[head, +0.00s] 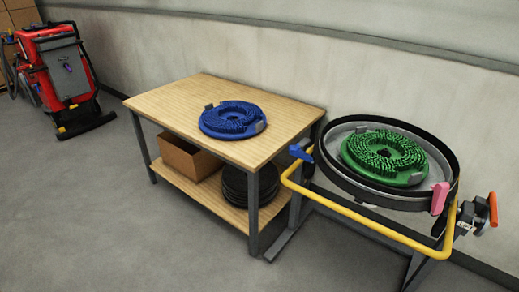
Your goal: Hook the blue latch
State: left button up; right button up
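The blue latch (300,153) is at the left side of a round black-rimmed tank (325,165), close to the yellow tube frame (340,212). It looks tilted, with its upper end towards the left. At this size I cannot tell whether it is hooked. A pink latch (440,198) sits at the tank's right front edge. A green bristled brush disc (385,155) lies inside the tank. Neither of my grippers is in view.
A wooden table (170,100) with a blue brush disc (232,120) stands left of the tank. Its lower shelf holds a cardboard box (187,158) and black discs (250,186). An orange-handled part (492,208) projects at right. A red scrubber (60,75) stands far left. Front floor is clear.

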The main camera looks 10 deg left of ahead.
aim_at(295, 151)
jog(key=z, duration=0.3)
jog(key=i+j+z, duration=0.15)
jog(key=j, duration=0.2)
jog(key=i+j+z, duration=0.15)
jog(key=j, duration=0.2)
jog(key=i+j+z, duration=0.15)
jog(key=j, duration=0.25)
jog(key=i+j+z, duration=0.15)
jog(key=j, duration=0.25)
jog(key=j+z, duration=0.15)
jog(key=j, duration=0.25)
